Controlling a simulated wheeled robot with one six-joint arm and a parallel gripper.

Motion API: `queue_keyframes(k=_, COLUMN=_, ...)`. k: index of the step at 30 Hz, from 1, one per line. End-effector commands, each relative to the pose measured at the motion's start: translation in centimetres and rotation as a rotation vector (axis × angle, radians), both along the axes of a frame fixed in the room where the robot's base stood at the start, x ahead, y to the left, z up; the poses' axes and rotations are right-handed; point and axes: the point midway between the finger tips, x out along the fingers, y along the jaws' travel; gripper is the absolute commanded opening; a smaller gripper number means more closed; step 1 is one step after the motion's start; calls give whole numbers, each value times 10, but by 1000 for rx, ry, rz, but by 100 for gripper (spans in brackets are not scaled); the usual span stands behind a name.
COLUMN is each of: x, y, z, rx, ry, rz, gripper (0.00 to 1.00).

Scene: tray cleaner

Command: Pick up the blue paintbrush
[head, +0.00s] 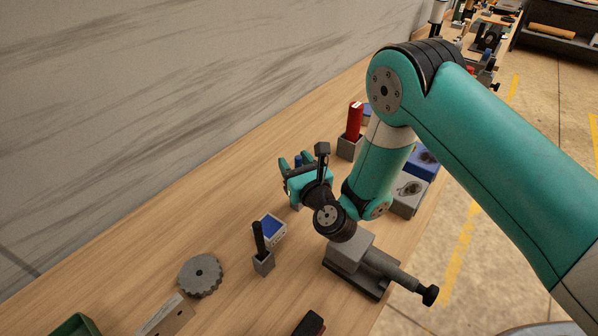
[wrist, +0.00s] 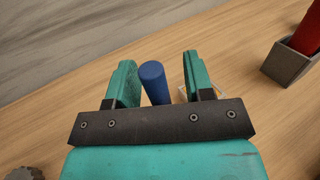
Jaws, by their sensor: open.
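The blue paintbrush shows as a blue cylindrical handle (wrist: 153,82) between the two fingers in the wrist view. Its lower part is hidden behind my gripper's dark crossbar. In the head view only a small blue piece (head: 298,160) shows by the fingers. My gripper (wrist: 159,64) is open, with teal fingers on either side of the handle and a visible gap to each. The handle sits nearer the left finger. In the head view my gripper (head: 296,163) is low over the bench, near the wall side.
A red handle (head: 354,119) stands in a grey holder (head: 349,148) behind my gripper. A black handle (head: 258,238) stands in another holder, beside a blue-topped box (head: 271,226). A grey vise (head: 360,262) and a gear (head: 200,275) are on the bench (head: 130,250).

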Motion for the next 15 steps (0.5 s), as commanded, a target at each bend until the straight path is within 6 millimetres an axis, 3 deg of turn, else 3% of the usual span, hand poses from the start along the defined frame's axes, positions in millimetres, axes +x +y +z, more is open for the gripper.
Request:
queue_keyframes(k=7, x=1, y=0, z=-1, rx=1, ry=0, rz=0, gripper=48)
queue_keyframes(k=13, x=1, y=0, z=-1, rx=1, ry=0, rz=0, gripper=2)
queue_keyframes(k=15, x=1, y=0, z=-1, rx=1, ry=0, rz=0, gripper=0)
